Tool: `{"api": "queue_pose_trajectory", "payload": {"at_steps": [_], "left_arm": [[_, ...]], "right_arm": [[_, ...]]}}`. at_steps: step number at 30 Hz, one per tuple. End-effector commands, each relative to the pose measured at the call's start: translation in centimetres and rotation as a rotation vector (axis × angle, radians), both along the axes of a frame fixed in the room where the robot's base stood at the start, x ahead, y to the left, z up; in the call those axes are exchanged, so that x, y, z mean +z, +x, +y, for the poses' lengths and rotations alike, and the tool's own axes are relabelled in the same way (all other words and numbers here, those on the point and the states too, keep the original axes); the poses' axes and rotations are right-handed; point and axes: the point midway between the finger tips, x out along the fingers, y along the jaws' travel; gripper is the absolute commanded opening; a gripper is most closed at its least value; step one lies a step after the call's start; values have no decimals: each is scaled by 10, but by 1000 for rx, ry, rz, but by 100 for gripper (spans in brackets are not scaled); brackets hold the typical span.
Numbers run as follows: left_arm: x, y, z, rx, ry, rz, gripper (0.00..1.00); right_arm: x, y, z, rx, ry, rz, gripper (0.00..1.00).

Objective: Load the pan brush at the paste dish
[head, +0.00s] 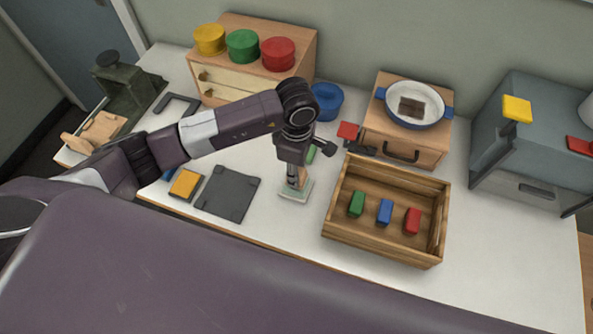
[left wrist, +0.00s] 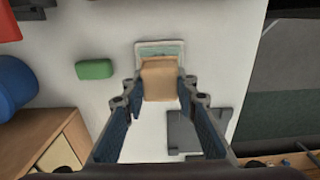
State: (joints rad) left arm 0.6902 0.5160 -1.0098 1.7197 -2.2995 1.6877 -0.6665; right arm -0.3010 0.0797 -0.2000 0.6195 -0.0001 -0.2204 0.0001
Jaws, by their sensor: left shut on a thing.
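My left gripper (head: 299,178) points down over the front middle of the table, its fingers closed on a tan wooden block (left wrist: 160,80), which I take to be the pan brush. In the left wrist view the gripper (left wrist: 158,92) holds the block between its two fingertips. The shallow pale dish with a greenish inside (left wrist: 143,47), likely the paste dish, is at the block's far end, partly covered by it. The dish also shows under the gripper in the head view (head: 289,195). Whether block and dish touch is unclear. My right gripper is not in view.
A green block (left wrist: 94,69) lies near the dish. A wooden crate (head: 380,250) with red, blue and green blocks stands to the right. A white pan with blue handles (head: 437,118) sits on a wooden box behind. A dark grey plate (head: 228,193) lies left of the dish.

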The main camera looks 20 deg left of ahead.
Motion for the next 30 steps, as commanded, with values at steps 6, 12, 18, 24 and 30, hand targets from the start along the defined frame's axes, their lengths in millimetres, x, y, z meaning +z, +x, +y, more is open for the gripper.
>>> {"api": "queue_pose_trajectory", "payload": {"at_steps": [6,12,18,24,30], "left_arm": [[0,0,0,0,0,0,8],[-2,0,0,0,0,0,8],[-4,0,0,0,1,0,8],[-6,0,0,0,1,-1,8],[-8,0,0,0,1,0,8]], "right_arm": [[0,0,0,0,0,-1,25],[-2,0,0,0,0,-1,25],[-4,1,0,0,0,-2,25],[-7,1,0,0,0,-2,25],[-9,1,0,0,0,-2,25]]}}
